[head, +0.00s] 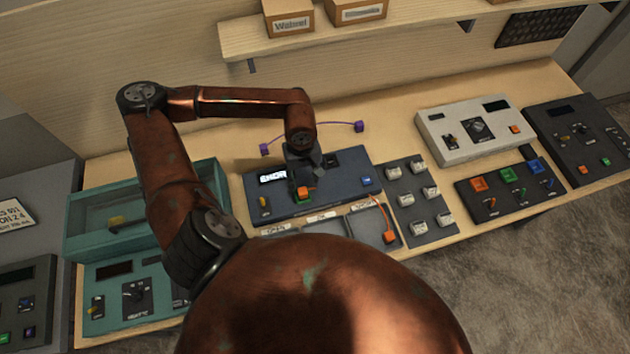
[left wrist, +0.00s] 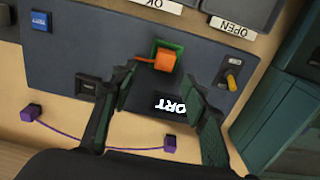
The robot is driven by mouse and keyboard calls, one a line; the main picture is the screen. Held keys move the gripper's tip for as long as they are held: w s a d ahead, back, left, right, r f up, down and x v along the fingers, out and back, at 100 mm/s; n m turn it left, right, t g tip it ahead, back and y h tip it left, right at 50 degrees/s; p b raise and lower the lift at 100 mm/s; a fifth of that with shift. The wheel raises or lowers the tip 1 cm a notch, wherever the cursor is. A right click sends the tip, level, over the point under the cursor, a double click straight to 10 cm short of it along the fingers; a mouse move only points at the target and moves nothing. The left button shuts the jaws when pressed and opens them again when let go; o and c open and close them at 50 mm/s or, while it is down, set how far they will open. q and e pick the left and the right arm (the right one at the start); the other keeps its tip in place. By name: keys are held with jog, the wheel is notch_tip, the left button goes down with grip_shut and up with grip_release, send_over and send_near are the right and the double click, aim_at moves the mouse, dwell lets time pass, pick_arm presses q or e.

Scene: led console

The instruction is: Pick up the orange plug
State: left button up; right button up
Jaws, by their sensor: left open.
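An orange plug (left wrist: 165,61) sits at a green-framed socket (left wrist: 156,47) on the dark blue console (left wrist: 60,62), with a short stretch of orange cable at its side. It also shows in the head view (head: 305,190), just in front of my gripper. My left gripper (left wrist: 160,82) is open and empty above the console, its fingers on either side of the plug's near side, not closed on it. In the head view my left gripper (head: 303,166) partly hides the console. Another orange plug (head: 389,237) lies on a grey tray to the right. My right gripper is not in view.
A purple cable with two plugs (head: 359,126) lies behind the console. A teal open box (head: 85,240) stands to the left. A switch panel (head: 411,179), a white console (head: 435,125) and dark consoles (head: 465,192) stand to the right. A shelf (head: 390,27) with boxes hangs above.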

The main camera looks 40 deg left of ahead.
aim_at(303, 192)
pick_arm(q)
jog(key=shift+s+f+p, duration=0.45)
jog(key=shift+s+f, duration=0.45)
jog(key=shift+f, duration=0.2)
jog(key=shift+w+d+f+p, duration=0.1)
jog(key=shift+w+f+p, duration=0.2)
jog(key=shift+f, duration=0.35)
jog(key=shift+w+f+p, duration=0.1)
jog(key=shift+f+p, duration=0.3)
jog(key=shift+f, duration=0.2)
jog(key=shift+w+f, duration=0.2)
jog(key=shift+f, duration=0.55)
jog(key=shift+s+f, duration=0.35)
jog(key=shift+f, duration=0.1)
jog(key=shift+w, duration=0.25)
jog(key=shift+c, duration=1.4)
jog(key=shift+s, duration=0.2)
jog(key=c, duration=0.5)
jog(key=shift+w, duration=0.1)
jog(key=c, duration=0.3)
grip_shut()
jog(key=shift+r, duration=0.1)
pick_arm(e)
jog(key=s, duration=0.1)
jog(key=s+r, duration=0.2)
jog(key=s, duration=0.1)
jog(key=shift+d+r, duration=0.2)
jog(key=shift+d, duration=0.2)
